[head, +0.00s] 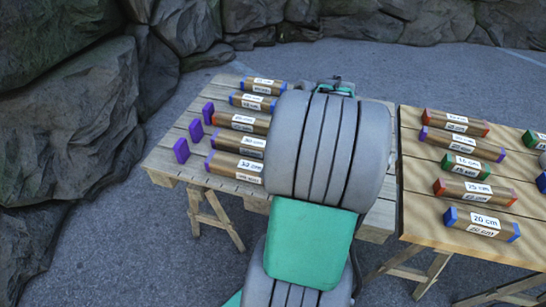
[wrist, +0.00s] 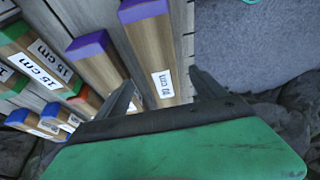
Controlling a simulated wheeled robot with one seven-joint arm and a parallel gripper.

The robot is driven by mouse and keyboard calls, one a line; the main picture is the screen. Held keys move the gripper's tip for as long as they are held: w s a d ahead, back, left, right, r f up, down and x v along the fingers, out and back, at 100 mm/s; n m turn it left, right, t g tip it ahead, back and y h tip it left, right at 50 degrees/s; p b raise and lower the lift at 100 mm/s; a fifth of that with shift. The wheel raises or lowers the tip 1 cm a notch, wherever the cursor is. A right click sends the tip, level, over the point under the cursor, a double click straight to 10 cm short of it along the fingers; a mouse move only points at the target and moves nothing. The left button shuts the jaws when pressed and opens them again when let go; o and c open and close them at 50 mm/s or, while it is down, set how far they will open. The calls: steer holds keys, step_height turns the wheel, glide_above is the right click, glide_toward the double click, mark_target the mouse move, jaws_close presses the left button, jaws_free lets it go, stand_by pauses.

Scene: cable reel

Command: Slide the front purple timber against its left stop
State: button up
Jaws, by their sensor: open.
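The front purple timber (head: 222,163) is a brown block with a purple end and a white label, lying nearest the front on the left table in the head view. Its left stop (head: 181,150) is an upright purple block, with a clear gap between it and the timber's left end. The timber's right part is hidden behind my arm. In the wrist view, my gripper (wrist: 162,76) is open, its fingers on either side of a purple-ended timber (wrist: 145,50) that seems to be this one. I cannot tell whether the fingers touch it. My gripper is hidden in the head view.
Another purple timber (head: 239,139) lies just behind, with more timbers farther back. Two more purple stops (head: 196,131) (head: 208,112) stand along the left edge. A right table (head: 420,228) carries several timbers. Rocks (head: 75,120) rise at the far left.

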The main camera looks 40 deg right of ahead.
mark_target(252, 171)
steer(key=b+x, duration=0.1)
steer(key=x, duration=0.5)
steer(key=shift+f, duration=0.1)
steer(key=shift+c, duration=0.4)
jaws_close()
stand_by(0.3)
